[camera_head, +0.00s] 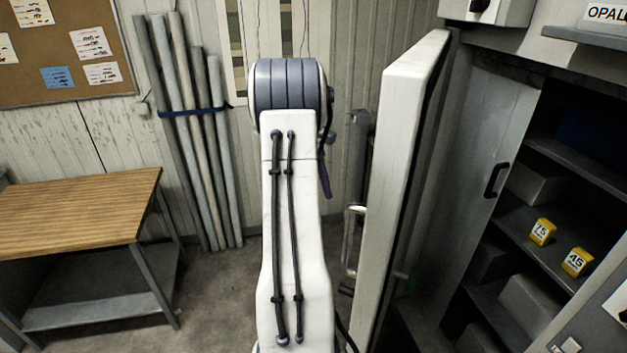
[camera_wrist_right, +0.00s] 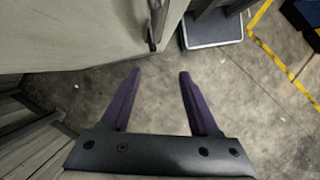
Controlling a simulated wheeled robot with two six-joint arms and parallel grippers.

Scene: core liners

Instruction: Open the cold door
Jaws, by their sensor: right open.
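The cold door (camera_head: 397,170) is a thick white slab, standing swung out with its narrow edge towards me in the head view. Its metal loop handle (camera_head: 352,240) is on the left face. My right arm stands upright left of the door; its gripper is mostly hidden, with one purple finger (camera_head: 325,178) showing. In the right wrist view the right gripper (camera_wrist_right: 158,74) is open and empty over the floor. A pale panel (camera_wrist_right: 75,35), probably the door, lies beyond its left finger, with a bar-like handle (camera_wrist_right: 154,30) ahead of the fingertips. My left gripper is not in view.
A wooden-topped table (camera_head: 75,210) stands at left, with grey pipes (camera_head: 190,130) leaning on the wall behind. A grey cabinet (camera_head: 490,150) with yellow numbered blocks (camera_head: 543,232) on its shelves stands right of the door. Floor between table and arm is clear.

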